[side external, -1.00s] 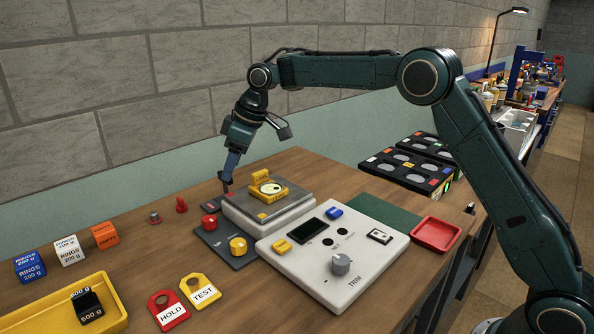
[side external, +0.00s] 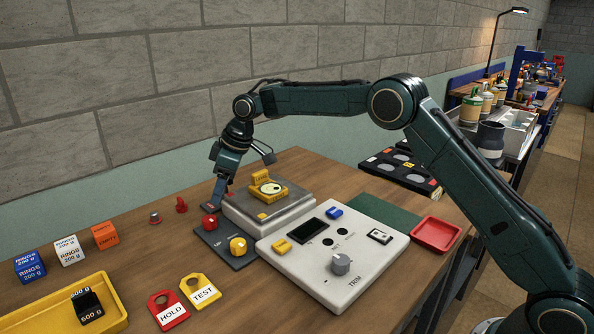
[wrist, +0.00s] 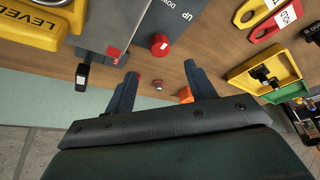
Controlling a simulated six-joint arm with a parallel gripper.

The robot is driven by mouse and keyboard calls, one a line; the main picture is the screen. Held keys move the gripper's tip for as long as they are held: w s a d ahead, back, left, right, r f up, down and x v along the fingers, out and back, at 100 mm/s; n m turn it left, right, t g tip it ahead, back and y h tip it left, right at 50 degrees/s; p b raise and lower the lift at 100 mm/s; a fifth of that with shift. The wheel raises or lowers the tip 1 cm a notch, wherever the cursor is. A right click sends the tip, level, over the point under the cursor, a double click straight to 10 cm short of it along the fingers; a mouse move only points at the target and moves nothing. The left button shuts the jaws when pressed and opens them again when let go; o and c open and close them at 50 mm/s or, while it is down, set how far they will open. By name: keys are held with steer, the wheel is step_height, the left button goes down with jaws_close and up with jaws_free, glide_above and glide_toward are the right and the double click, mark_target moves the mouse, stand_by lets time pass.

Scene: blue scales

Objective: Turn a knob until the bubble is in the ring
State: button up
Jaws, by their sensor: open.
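A yellow bubble level (side external: 269,189) sits on the grey scale plate (side external: 246,206); its round vial faces up, but the bubble's place in the ring is too small to tell. A red knob (side external: 210,223) and a yellow knob (side external: 238,246) stand on the dark base panel left of the scale. My gripper (side external: 215,202) is just behind and above the red knob, pointing down. In the wrist view my gripper (wrist: 161,68) is open with nothing between the fingers. The red knob (wrist: 160,45) is there beyond the fingertips. Part of the level (wrist: 32,30) shows at upper left.
A white console (side external: 300,275) with a grey TRIM knob (side external: 341,264) stands right of the scale. A red peg (side external: 181,205) and a small bolt (side external: 154,218) stand left of my gripper. HOLD and TEST tags, weight cubes and a yellow tray (side external: 120,318) lie nearer the left.

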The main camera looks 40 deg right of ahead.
mark_target(210, 218)
steer(key=x, duration=0.9)
steer(key=shift+w+a+f, duration=0.15)
steer(key=shift+f, duration=0.2)
steer(key=c, duration=1)
